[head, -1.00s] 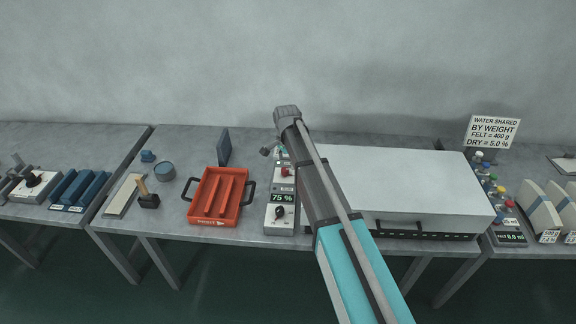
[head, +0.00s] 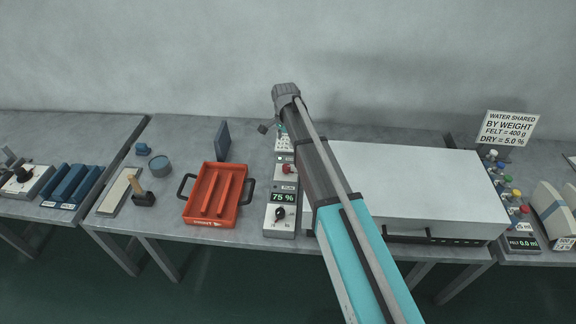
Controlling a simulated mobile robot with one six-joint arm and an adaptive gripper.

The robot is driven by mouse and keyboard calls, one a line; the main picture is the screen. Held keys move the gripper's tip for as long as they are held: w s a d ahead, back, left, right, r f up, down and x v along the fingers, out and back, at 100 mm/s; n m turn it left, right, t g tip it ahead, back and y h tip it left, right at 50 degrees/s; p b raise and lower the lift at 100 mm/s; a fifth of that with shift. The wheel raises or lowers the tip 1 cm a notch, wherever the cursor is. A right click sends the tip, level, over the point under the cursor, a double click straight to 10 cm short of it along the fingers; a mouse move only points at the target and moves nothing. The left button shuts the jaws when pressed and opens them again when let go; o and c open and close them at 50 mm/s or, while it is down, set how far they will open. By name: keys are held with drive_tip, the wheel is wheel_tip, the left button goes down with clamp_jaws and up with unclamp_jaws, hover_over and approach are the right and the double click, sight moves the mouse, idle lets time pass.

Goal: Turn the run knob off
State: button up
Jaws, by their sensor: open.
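The control panel (head: 281,230) is a narrow grey strip left of the big white-topped box. A red knob (head: 286,169) sits on it above a small RUN label (head: 289,188). Below come a 75 % display and a black knob (head: 280,213). The red knob's pointing is too small to read. My arm crosses from the lower right, just right of the panel. My gripper (head: 264,128) is open, above the panel's far end, apart from the red knob. Much of it is hidden behind my wrist, and the fingertips are hard to make out.
A red-orange tray (head: 240,204) stands just left of the panel. The white-topped box (head: 420,185) fills the right, partly behind my arm. A dark upright plate (head: 222,141), a blue cup (head: 161,166) and a wooden-handled tool (head: 143,198) stand further left.

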sight(286, 166)
drive_tip(key=shift+d+f, duration=0.1)
drive_tip(key=shift+f, duration=0.1)
wheel_tip(286, 166, down, 13)
drive_tip(key=b, duration=1.4)
drive_tip(key=shift+f, duration=0.2)
clamp_jaws()
idle(0.6)
